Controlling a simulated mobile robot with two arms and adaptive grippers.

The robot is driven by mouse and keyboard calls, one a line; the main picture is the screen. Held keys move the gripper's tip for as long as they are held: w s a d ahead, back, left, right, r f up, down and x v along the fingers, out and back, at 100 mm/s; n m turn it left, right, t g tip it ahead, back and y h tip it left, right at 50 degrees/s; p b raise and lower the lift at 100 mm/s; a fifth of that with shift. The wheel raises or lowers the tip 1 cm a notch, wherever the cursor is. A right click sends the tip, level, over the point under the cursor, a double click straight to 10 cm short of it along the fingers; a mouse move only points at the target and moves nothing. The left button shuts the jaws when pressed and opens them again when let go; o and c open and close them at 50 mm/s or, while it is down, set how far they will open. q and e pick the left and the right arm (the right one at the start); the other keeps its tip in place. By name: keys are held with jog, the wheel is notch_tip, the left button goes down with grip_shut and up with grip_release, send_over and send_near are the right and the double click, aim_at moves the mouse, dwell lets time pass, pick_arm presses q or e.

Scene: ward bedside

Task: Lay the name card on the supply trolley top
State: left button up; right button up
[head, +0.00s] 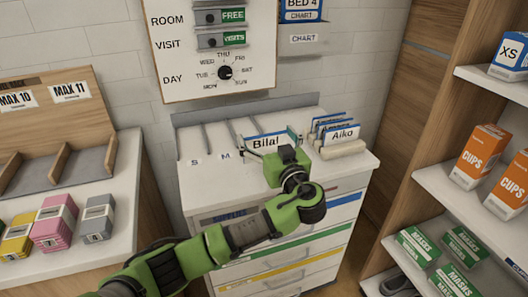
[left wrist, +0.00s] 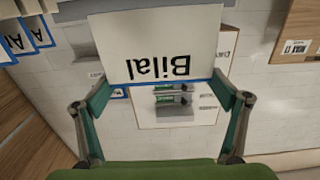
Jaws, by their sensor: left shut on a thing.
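The name card (head: 266,143), white with a blue edge and reading "Bilal", is held upright over the supply trolley top (head: 218,184). My left gripper (head: 272,141) is shut on the card, with a green finger at each side edge. In the left wrist view the card (left wrist: 158,35) appears upside down between the fingers (left wrist: 163,85). Whether its lower edge touches the top cannot be told. My right gripper is not in view.
Other name cards (head: 344,134), one reading "Aiko", stand in a holder at the trolley top's right. Thin dividers (head: 207,138) with S and M labels are at its left. A wall board (head: 212,50) hangs behind. Shelves with boxes (head: 480,155) stand right.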

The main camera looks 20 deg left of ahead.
aim_at(265, 149)
pick_arm(q)
jog(key=shift+w+a+f, duration=0.15)
jog(key=shift+a+f, duration=0.05)
jog(key=shift+f, duration=0.05)
jog(key=shift+w+a+f+b, duration=0.15)
jog(key=shift+f+b, duration=0.1)
jog(key=shift+f, duration=0.65)
jog(key=shift+w+a+f+b, duration=0.1)
jog(key=shift+f+b, duration=0.1)
jog(key=shift+f, duration=0.7)
jog(key=shift+s, duration=0.1)
jog(key=shift+f+b, duration=0.25)
jog(key=shift+b, duration=0.05)
jog(key=o, duration=0.9)
jog(key=shift+r, duration=0.1)
